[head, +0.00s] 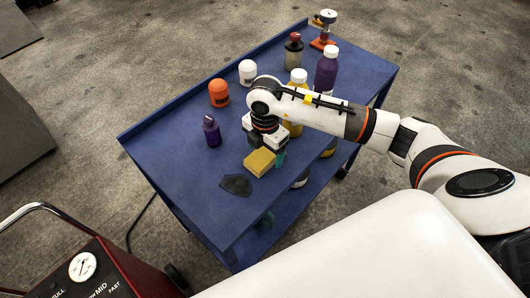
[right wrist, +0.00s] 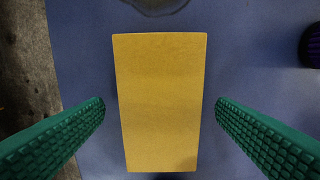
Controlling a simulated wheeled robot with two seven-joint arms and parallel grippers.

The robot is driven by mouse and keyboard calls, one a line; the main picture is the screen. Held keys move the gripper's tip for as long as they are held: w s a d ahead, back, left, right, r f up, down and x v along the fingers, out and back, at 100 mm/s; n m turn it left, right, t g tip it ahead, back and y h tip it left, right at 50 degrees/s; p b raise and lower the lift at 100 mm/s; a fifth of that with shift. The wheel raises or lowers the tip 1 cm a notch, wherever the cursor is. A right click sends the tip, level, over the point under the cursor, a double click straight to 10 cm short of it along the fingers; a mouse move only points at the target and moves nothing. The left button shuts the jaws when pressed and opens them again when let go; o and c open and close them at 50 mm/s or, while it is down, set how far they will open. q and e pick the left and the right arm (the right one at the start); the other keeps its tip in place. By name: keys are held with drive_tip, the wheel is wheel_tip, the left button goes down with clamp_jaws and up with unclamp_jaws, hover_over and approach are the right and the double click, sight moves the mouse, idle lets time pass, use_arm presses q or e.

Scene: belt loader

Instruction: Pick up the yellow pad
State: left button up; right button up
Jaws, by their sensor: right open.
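The yellow pad (head: 259,162) is a flat rectangular block lying on the blue table (head: 183,180), near the table's front edge. In the right wrist view the yellow pad (right wrist: 160,105) fills the middle, between the two green fingers. My right gripper (head: 266,154) is open above the pad, one finger on each side, with gaps to both. In the right wrist view my right gripper (right wrist: 160,130) holds nothing. My left gripper is not in view.
A dark flat patch (head: 236,185) lies left of the pad. A small purple bottle (head: 212,132), an orange jar (head: 219,93), a white jar (head: 247,72) and a large purple bottle (head: 326,73) stand around. A red machine (head: 88,272) is at lower left.

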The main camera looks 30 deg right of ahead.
sight(265, 153)
drive_tip(key=shift+f, duration=0.65)
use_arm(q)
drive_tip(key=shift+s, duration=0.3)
use_arm(e)
drive_tip(key=c, duration=1.1)
drive_tip(key=shift+o, duration=0.2)
drive_tip(key=shift+r, duration=0.15)
use_arm(q)
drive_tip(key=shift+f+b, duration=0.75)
drive_tip(key=shift+b, duration=0.05)
use_arm(e)
wheel_tip(265, 153, up, 10)
drive_tip(key=shift+o, duration=1)
drive_tip(key=shift+c, duration=0.5)
